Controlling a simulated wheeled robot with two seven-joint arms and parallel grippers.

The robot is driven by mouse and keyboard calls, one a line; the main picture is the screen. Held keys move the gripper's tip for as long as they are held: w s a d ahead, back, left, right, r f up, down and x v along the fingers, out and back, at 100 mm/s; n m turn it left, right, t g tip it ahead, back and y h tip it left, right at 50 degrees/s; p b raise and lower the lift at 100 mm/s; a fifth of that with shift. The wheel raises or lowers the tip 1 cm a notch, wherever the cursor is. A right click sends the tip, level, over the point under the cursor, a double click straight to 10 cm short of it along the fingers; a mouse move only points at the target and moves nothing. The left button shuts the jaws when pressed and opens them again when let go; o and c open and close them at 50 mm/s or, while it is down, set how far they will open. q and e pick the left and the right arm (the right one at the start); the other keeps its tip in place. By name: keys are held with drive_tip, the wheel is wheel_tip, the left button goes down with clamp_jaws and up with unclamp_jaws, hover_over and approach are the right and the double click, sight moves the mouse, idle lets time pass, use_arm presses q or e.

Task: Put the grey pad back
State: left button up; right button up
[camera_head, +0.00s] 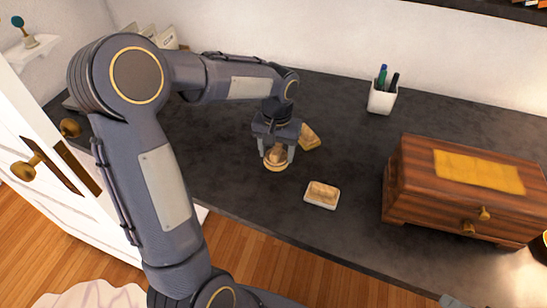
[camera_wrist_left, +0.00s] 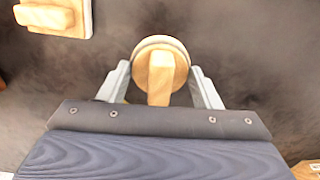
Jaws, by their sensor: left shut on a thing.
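My left gripper (camera_head: 277,152) points down over the dark desk, shut on a round wooden piece with a raised bar handle (camera_head: 275,165). In the left wrist view the round piece (camera_wrist_left: 160,62) sits between the two grey fingers (camera_wrist_left: 162,90). I cannot tell whether it touches the desk. A second wooden-handled piece (camera_head: 309,137) lies just behind the gripper, partly hidden by it. A third, rectangular one (camera_head: 321,194) with a pale underside lies to the front right. No piece shows clearly as a grey pad; the undersides are mostly hidden.
A wooden chest (camera_head: 455,198) with small brass knobs and a yellow cloth on top stands at the right. A white pen cup (camera_head: 382,97) stands at the back. The desk between the cup and the loose pieces is clear. A white door (camera_head: 55,185) stands at the left.

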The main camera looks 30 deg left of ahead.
sight(274, 159)
use_arm(q)
drive_tip(key=shift+w+a+f, duration=0.25)
drive_tip(key=shift+a+f, duration=0.05)
drive_tip(key=shift+f, duration=0.15)
drive_tip(key=shift+w+a+f, duration=0.2)
drive_tip(key=shift+a+f, duration=0.05)
drive_tip(key=shift+f, duration=0.15)
drive_tip(key=shift+w+a+f, duration=0.1)
drive_tip(key=shift+f, duration=0.8)
drive_tip(key=shift+w+a+f, duration=0.1)
drive_tip(key=shift+f, duration=0.8)
drive_tip(key=shift+f, duration=0.1)
drive_tip(key=shift+f+b, duration=0.15)
drive_tip(key=shift+b, duration=0.15)
drive_tip(key=o, duration=1)
drive_tip(key=shift+c, duration=0.2)
